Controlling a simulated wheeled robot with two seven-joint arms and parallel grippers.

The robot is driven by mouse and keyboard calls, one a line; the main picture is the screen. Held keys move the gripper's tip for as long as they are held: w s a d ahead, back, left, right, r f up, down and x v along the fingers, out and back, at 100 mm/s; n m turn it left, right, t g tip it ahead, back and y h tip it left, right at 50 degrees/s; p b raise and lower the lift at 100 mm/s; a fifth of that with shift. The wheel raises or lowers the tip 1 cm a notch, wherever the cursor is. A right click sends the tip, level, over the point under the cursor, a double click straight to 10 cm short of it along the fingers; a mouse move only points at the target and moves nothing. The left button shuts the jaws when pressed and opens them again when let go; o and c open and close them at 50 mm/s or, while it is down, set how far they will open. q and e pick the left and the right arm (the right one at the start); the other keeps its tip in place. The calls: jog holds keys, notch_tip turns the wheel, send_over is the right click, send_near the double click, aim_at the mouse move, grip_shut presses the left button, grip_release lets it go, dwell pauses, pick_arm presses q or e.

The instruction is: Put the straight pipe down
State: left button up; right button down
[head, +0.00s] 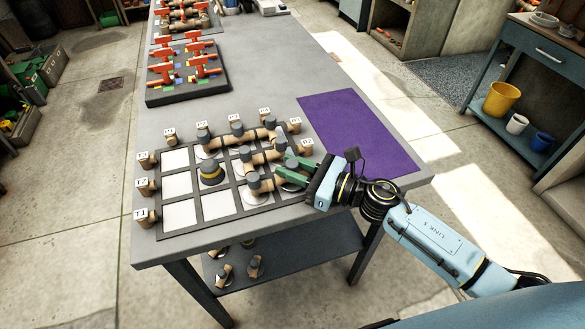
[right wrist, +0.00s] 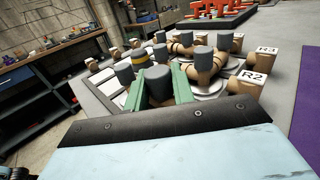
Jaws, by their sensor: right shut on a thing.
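My right gripper (head: 292,169) is over the near right part of the grid board (head: 178,215). Its green fingers are shut on a grey knob (right wrist: 158,82), which I take to be the straight pipe's; it also shows between the fingers in the head view (head: 292,163). The fingers and palm hide most of the piece below the knob, so I cannot tell whether it touches the board. A tan pipe piece with a grey knob (head: 254,181) is just left of the fingers. My left gripper is not in view.
Other tan pipes with grey knobs (head: 237,129) line the far and right cells. A yellow-banded piece (head: 210,175) stands mid-board. Labelled tan end blocks (head: 147,187) edge the board. A purple mat (head: 365,135) lies clear at right. A rack of red-handled valves (head: 186,75) stands farther back.

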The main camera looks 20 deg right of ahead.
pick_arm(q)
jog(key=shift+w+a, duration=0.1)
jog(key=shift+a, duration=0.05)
pick_arm(e)
jog(key=c, duration=1.2)
grip_release()
jog(key=shift+s+a+f, duration=0.1)
jog(key=shift+s+f, duration=0.15)
jog(key=shift+f, duration=0.45)
jog(key=shift+w+r+p, duration=0.1)
jog(key=shift+r+p, duration=0.35)
jog(key=shift+p, duration=0.1)
jog(key=shift+r+p, duration=0.25)
jog(key=shift+p, duration=0.1)
jog(key=b+v, duration=0.1)
jog(key=v, duration=0.4)
jog(key=b+v, duration=0.1)
jog(key=v, duration=0.5)
jog(key=shift+r, duration=0.2)
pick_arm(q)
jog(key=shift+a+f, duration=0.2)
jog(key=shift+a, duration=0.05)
pick_arm(e)
jog(key=shift+s+d+r, duration=0.1)
jog(key=shift+s+d, duration=0.1)
jog(key=shift+d, duration=0.25)
